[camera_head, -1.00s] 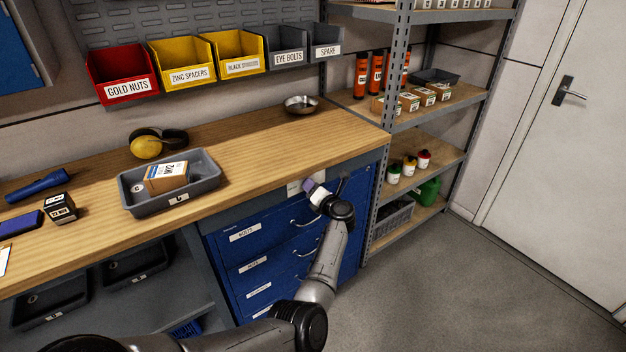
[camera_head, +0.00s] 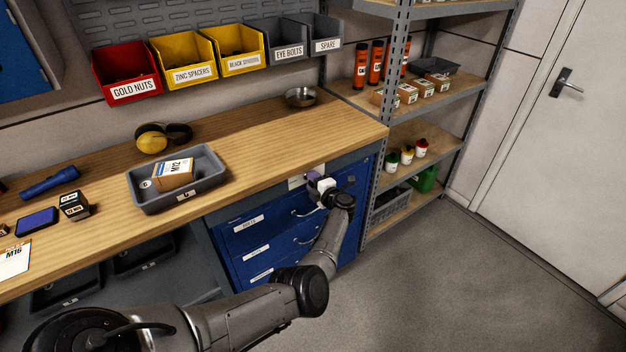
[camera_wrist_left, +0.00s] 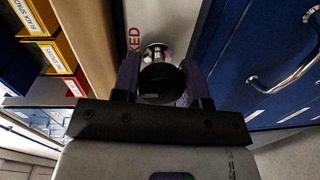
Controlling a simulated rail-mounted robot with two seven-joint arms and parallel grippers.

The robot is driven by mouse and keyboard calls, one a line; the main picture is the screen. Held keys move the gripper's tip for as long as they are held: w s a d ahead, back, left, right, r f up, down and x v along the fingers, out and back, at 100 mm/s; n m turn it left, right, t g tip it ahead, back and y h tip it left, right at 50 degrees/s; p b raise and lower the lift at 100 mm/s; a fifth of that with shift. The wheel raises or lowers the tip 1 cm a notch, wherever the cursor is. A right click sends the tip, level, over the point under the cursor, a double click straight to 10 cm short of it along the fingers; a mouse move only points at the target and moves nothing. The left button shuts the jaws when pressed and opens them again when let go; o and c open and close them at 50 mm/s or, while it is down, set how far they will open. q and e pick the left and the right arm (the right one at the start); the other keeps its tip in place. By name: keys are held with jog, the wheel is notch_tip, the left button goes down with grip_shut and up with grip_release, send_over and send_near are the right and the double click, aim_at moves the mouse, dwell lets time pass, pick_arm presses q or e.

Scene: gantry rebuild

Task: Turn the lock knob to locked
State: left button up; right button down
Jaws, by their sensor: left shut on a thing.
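The lock knob (camera_wrist_left: 160,78) is a dark round knob with a shiny metal part behind it, seen in the left wrist view. It sits on a pale label plate (camera_wrist_left: 135,20) with red letters, of which "KED" shows. My left gripper (camera_wrist_left: 160,88) has its purple fingers on both sides of the knob and is shut on it. In the head view my left gripper (camera_head: 314,180) is at the top of the blue drawer cabinet (camera_head: 275,238), just under the bench edge, and the knob is hidden there. My right gripper is not in view.
The wooden bench (camera_head: 260,135) overhangs the cabinet. Drawer handles (camera_wrist_left: 285,78) stick out close to my left gripper. A grey tray (camera_head: 160,207) with a box sits on the bench. A metal shelf rack (camera_head: 378,190) stands to the right. The floor in front is clear.

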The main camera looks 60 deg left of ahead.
pick_arm(q)
jog(key=shift+m, duration=0.5)
jog(key=o, duration=0.9)
